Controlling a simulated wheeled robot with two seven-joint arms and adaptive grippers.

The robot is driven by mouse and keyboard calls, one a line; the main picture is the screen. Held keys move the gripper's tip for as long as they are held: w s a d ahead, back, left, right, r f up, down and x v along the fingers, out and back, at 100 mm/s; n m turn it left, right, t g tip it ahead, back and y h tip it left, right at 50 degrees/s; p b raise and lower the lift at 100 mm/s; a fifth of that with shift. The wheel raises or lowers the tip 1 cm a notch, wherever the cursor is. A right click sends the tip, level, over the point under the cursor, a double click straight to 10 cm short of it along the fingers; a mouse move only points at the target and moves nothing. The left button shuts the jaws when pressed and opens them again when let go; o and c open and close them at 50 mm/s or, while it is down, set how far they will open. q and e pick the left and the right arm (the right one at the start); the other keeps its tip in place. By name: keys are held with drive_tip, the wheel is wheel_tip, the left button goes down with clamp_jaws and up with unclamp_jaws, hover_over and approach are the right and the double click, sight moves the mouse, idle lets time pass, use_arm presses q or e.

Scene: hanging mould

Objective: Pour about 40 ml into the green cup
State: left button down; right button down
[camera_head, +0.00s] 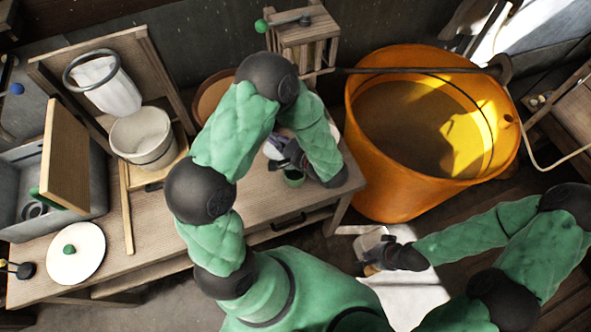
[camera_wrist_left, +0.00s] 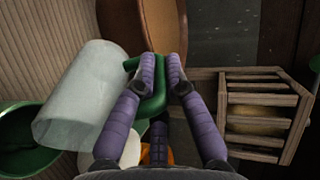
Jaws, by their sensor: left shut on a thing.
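A pale, translucent jug (camera_wrist_left: 80,100) with a green handle (camera_wrist_left: 150,95) is in my left gripper (camera_wrist_left: 160,75), whose purple fingers are shut on the handle. The jug lies tilted, one end towards the green cup (camera_wrist_left: 25,140) at the lower left of the wrist view. In the head view, the green cup (camera_head: 294,178) stands at the table's front edge, just below my left gripper (camera_head: 290,155); the arm hides much of the jug. No liquid stream is visible. My right gripper (camera_head: 375,262) hangs off the table at the lower right; its fingers are unclear.
A large orange tub (camera_head: 390,195) stands right of the table. A slatted wooden crate (camera_head: 303,38) and a brown round vessel (camera_head: 205,100) are behind my left arm. A white bucket (camera_head: 143,138) and a round white lid (camera_head: 75,252) are on the left.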

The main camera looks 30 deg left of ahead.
use_arm(q)
drive_tip(key=shift+w+a, duration=0.1)
drive_tip(key=shift+a, duration=0.25)
use_arm(e)
drive_tip(key=shift+w+d, duration=0.1)
drive_tip(key=shift+d, duration=0.05)
use_arm(q)
drive_tip(key=shift+w, duration=0.1)
use_arm(e)
drive_tip(key=shift+d+f, duration=0.1)
use_arm(q)
drive_tip(key=shift+a, duration=0.1)
use_arm(e)
drive_tip(key=shift+f, duration=0.1)
use_arm(q)
drive_tip(key=shift+b, duration=0.3)
drive_tip(key=shift+r+y, duration=0.1)
drive_tip(key=shift+y, duration=0.2)
use_arm(e)
drive_tip(key=shift+f, duration=0.2)
use_arm(q)
drive_tip(key=shift+d+r+y+b, duration=0.2)
drive_tip(key=shift+y+b, duration=0.1)
drive_tip(key=shift+b, duration=0.6)
use_arm(e)
drive_tip(key=shift+s+f, duration=0.7)
drive_tip(key=shift+f, duration=0.1)
